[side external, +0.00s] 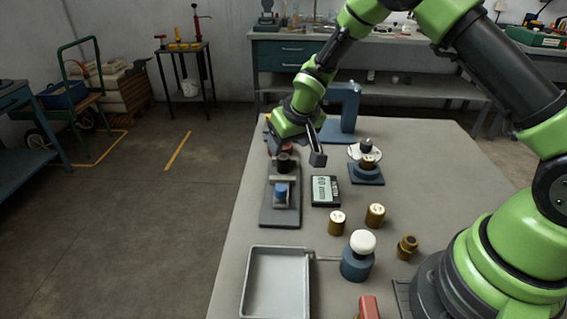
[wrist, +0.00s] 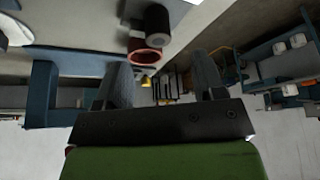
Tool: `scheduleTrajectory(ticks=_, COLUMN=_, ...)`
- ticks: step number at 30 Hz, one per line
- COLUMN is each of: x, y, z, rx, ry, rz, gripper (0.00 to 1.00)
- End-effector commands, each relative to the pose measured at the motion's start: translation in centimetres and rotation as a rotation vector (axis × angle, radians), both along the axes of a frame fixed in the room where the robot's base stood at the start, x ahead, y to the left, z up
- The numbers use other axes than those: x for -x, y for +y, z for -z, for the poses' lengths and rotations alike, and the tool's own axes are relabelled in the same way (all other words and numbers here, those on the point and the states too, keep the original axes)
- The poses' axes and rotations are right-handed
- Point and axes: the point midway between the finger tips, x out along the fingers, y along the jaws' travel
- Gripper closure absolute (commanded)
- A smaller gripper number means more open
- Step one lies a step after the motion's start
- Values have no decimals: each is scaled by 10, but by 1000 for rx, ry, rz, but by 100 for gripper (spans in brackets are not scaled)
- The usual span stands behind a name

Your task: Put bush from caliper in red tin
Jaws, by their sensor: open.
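My gripper (side external: 316,158) is above the far part of the table, jaws open. In the wrist view, the space between its fingers (wrist: 165,80) is empty. A red round open container (wrist: 145,52), probably the red tin, shows beyond the fingers beside a dark cylinder. In the side view it is mostly hidden behind my gripper. Brass bushes (side external: 337,222) (side external: 375,215) stand on the table, with a stepped brass piece (side external: 407,247) to their right. Another brass piece (side external: 368,161) sits on a blue stand with a white disc. I cannot clearly identify the caliper.
A dark base (side external: 280,217) carries a blue piece and a dark cylinder. A digital readout (side external: 325,191) lies beside it. An empty grey tray (side external: 275,284), a white-topped blue post (side external: 358,262) and a red block (side external: 368,308) are nearer. A blue frame (side external: 347,105) stands behind.

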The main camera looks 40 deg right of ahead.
Motion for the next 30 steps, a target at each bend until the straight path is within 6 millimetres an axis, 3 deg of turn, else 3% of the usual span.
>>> scheduleTrajectory(ticks=15, x=-22, y=-6, z=50, rx=-3, ry=2, rz=0, gripper=37)
scheduleTrajectory(ticks=23, x=-24, y=-7, z=51, rx=-2, ry=0, rz=-1, gripper=37)
scheduleTrajectory(ticks=30, x=-23, y=-6, z=51, rx=-2, ry=0, rz=-1, gripper=90)
